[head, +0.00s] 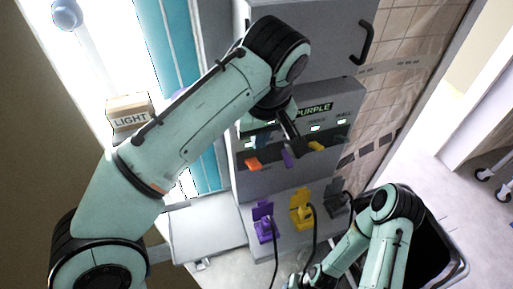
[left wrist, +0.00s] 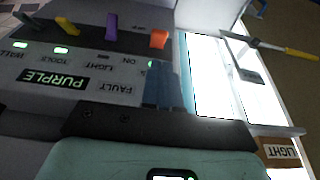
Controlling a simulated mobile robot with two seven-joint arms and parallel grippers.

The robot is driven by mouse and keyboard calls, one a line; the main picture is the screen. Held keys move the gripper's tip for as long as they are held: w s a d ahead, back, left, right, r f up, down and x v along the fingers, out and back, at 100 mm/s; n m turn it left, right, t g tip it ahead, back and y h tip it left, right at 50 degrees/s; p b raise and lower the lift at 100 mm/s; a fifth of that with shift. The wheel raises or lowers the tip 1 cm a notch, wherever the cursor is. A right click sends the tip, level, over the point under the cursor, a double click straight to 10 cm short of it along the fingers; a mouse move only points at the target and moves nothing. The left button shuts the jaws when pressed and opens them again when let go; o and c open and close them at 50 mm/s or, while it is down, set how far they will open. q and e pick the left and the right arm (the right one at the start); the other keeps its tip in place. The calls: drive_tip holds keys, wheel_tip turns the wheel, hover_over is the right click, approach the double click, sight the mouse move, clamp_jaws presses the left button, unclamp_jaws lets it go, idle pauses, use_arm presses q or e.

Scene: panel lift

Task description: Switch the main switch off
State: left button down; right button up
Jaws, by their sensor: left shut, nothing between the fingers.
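The grey switch panel (head: 345,98) has a lit display reading PURPLE (head: 314,109). Below the display is a row of levers: orange (head: 252,163), purple (head: 287,158) and yellow (head: 316,147). In the left wrist view the panel is upside down, with the orange lever (left wrist: 158,39), purple lever (left wrist: 111,26), yellow lever (left wrist: 67,25) and a dark lever (left wrist: 25,18). My left gripper (left wrist: 164,68) is shut and empty, close to the panel and apart from the orange lever. My right gripper (head: 300,281) is low; its jaws are unclear.
Purple (head: 264,226), yellow (head: 302,211) and dark (head: 337,198) plugs with cables stand below the panel. A cabinet door with a black handle (head: 367,42) is above. A LIGHT box (head: 130,112) and a pale lamp (head: 67,14) are at left.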

use_arm(q)
drive_tip(key=b, duration=0.2)
hover_over(254, 164)
drive_tip(key=s, duration=0.2)
drive_tip(key=f, duration=0.8)
drive_tip(key=shift+w+d+f, duration=0.1)
drive_tip(key=shift+d, duration=0.1)
drive_tip(key=shift+w+f, duration=0.35)
drive_tip(key=shift+f, duration=0.15)
use_arm(e)
drive_tip(key=s+f, duration=0.2)
drive_tip(key=s, duration=0.1)
drive_tip(key=shift+f, duration=0.35)
